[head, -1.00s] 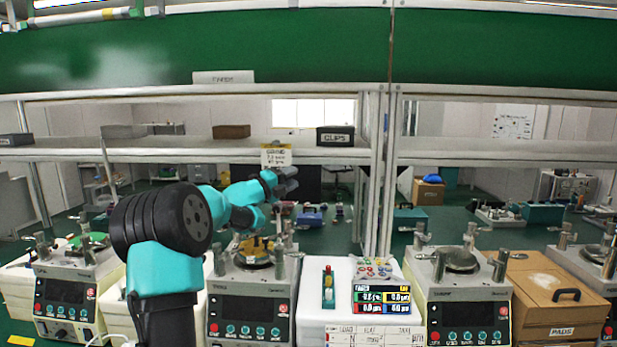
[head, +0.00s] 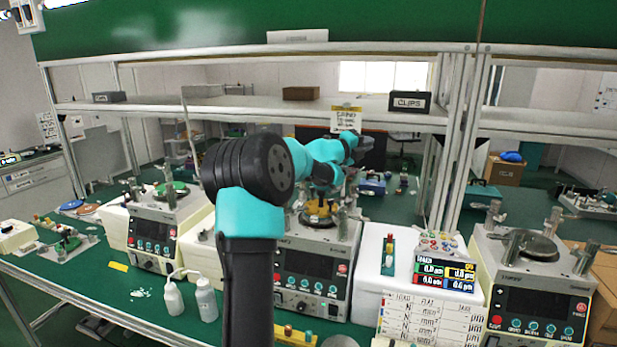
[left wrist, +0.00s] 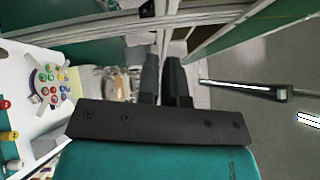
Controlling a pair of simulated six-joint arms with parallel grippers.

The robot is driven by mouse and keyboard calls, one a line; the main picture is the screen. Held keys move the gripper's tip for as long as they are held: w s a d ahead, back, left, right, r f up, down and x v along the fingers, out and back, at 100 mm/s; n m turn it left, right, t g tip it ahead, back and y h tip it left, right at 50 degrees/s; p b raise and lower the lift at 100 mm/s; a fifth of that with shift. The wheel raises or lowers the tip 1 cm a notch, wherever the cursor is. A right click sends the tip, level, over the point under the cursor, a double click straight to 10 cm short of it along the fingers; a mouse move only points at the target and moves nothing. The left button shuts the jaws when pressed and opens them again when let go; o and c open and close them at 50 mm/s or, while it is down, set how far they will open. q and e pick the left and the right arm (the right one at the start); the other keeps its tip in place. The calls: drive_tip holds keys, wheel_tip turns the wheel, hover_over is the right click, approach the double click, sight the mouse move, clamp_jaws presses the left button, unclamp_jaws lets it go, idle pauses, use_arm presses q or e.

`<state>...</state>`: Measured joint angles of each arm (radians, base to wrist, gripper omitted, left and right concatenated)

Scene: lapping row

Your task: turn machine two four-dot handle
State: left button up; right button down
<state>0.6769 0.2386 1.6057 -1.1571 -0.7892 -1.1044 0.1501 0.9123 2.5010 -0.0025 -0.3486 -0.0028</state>
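Several lapping machines stand in a row on the green bench. The middle machine (head: 310,265), with a yellow-orange piece (head: 318,212) on its top, is partly hidden behind my left arm. Metal posts with handles (head: 343,222) stand around its plate; no dot marks can be made out on them. My left gripper (head: 372,150) is above and behind this machine in the head view, apart from its handles. In the left wrist view its two dark fingers (left wrist: 162,82) lie close together with nothing seen between them. My right gripper is not in view.
A left machine (head: 155,240) has a green plate; a right machine (head: 535,290) has a grey one. A white box with a coloured display (head: 445,275) stands between the middle and right machines. Two bottles (head: 205,298) stand in front. A shelf (head: 250,105) and upright posts run behind.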

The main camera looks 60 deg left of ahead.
use_arm(q)
drive_tip(key=a+f+g+y, duration=0.1)
drive_tip(key=a+f+n+g+y, duration=0.1)
drive_tip(key=a+f+g+y, duration=0.1)
drive_tip(key=y, duration=0.1)
drive_tip(key=shift+s+a+f+g, duration=0.1)
drive_tip(key=shift+s+a+g, duration=0.2)
drive_tip(key=shift+s+a, duration=0.1)
clamp_jaws()
drive_tip(key=s+a+f+g+y, duration=0.2)
drive_tip(key=s+f+g, duration=0.1)
drive_tip(key=s+g, duration=0.4)
drive_tip(key=s+a+f+n+g+y, duration=0.1)
drive_tip(key=s+a+f+g, duration=0.1)
drive_tip(key=s+g, duration=0.6)
drive_tip(key=shift+s+f+n+y, duration=0.3)
drive_tip(key=shift+s+f+y, duration=0.15)
drive_tip(key=shift+s, duration=0.3)
drive_tip(key=shift+a+f, duration=0.1)
drive_tip(key=x, duration=0.4)
drive_tip(key=a+r+x, duration=0.1)
drive_tip(key=x, duration=0.3)
drive_tip(key=a+x, duration=0.1)
drive_tip(key=x, duration=0.4)
drive_tip(key=shift+r, duration=0.3)
